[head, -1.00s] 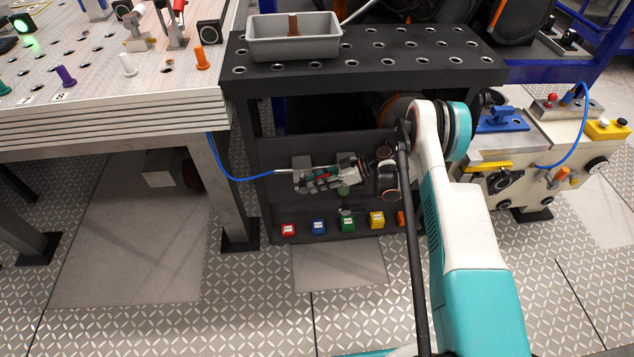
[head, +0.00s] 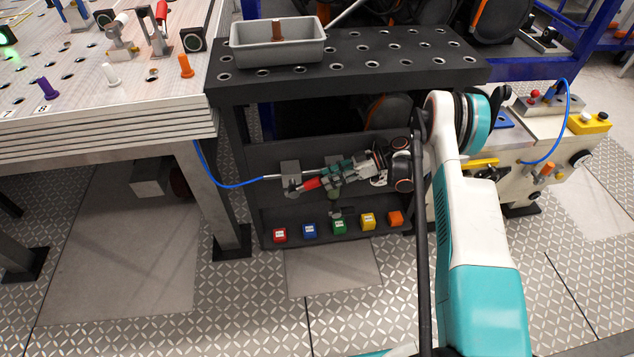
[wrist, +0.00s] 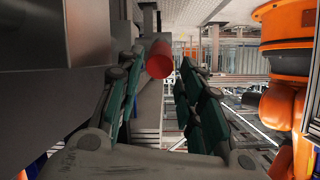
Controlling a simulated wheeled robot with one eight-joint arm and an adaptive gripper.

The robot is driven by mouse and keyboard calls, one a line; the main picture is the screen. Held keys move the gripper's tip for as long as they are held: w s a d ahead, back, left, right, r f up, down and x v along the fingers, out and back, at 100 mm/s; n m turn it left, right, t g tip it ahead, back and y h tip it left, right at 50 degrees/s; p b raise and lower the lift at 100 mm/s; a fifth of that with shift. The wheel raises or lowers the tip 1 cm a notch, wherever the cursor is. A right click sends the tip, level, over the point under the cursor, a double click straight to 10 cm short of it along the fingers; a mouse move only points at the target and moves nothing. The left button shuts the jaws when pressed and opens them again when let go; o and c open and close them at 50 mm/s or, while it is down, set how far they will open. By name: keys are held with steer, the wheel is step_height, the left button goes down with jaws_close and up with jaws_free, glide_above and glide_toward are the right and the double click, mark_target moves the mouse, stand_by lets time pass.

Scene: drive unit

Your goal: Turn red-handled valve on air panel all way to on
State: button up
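The air panel (head: 291,172) is in the dark frame under the black perforated table, with grey blocks on a pipe fed by a blue hose. The red handle (head: 310,184) points to the right of the left grey block. My gripper (head: 326,180) is just right of the handle, with its green-padded fingers spread. In the wrist view the red handle (wrist: 158,60) shows end-on between the tips of my open gripper (wrist: 162,68). Gaps show on both sides of it, the larger on the right. The valve body and on/off markings cannot be made out.
Several coloured blocks, such as the green one (head: 339,227), sit on the ledge below my gripper. The black table (head: 350,60) with a grey tray (head: 277,53) overhangs the panel. The white workbench (head: 100,125) stands left, a cream machine (head: 540,140) right.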

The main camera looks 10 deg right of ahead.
steer(key=shift+v, duration=1.45)
steer(key=shift+c, duration=0.6)
jaws_close()
steer(key=shift+w+d+r+p, duration=0.15)
steer(key=shift+d+r+p, duration=0.35)
steer(key=shift+r, duration=0.2)
